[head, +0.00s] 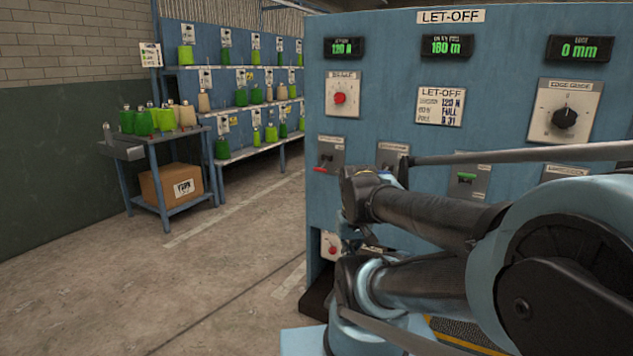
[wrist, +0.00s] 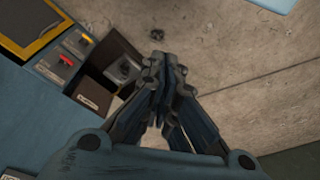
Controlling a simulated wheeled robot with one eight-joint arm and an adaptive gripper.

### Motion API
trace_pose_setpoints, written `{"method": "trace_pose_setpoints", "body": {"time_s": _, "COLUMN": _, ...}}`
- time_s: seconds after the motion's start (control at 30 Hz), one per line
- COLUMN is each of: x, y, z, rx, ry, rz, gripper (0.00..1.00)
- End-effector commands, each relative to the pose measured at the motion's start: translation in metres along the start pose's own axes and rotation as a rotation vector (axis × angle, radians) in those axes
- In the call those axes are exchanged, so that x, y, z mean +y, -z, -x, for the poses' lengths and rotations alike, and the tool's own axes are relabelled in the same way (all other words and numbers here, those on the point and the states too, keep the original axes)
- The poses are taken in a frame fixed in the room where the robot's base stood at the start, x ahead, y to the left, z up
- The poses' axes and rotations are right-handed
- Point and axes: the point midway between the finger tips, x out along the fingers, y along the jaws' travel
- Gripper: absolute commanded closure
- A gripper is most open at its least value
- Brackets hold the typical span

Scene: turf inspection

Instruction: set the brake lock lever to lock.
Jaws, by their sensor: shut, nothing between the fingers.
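A blue LET-OFF panel (head: 392,75) stands on the right of the head view. A lever with a red handle (head: 322,168) sits on a grey plate at its left, below a red knob (head: 339,98). A green-handled lever (head: 466,177) is further right. The plate labels are too small to read, so I cannot tell which is the brake lock lever or its setting. In the wrist view, my gripper (wrist: 166,70) is shut and empty, over the floor, apart from the red (wrist: 67,58) and yellow (wrist: 87,37) controls at left.
My arm hides part of the panel's middle and lower area. A black selector knob (head: 564,118) is at the panel's upper right. A small table (head: 158,140) with green cones and a cone rack (head: 240,70) stand at the back left. The floor (head: 215,270) left of the panel is clear.

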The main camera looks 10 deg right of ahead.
Motion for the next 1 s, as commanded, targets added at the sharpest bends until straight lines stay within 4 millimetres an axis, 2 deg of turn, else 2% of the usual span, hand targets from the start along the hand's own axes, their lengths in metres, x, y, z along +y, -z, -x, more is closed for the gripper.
{"method": "trace_pose_setpoints", "body": {"time_s": 0.17, "x": 0.001, "y": -0.005, "z": 0.007, "rx": 0.013, "ry": -0.007, "rz": 0.014, "gripper": 1.0}}
{"method": "trace_pose_setpoints", "body": {"time_s": 0.37, "x": 0.011, "y": 0.023, "z": 0.013, "rx": 0.027, "ry": -0.075, "rz": 0.149, "gripper": 1.0}}
{"method": "trace_pose_setpoints", "body": {"time_s": 0.7, "x": 0.038, "y": 0.106, "z": 0.022, "rx": 0.037, "ry": -0.284, "rz": 0.561, "gripper": 1.0}}
{"method": "trace_pose_setpoints", "body": {"time_s": 1.0, "x": 0.048, "y": 0.188, "z": 0.022, "rx": 0.009, "ry": -0.479, "rz": 0.926, "gripper": 1.0}}
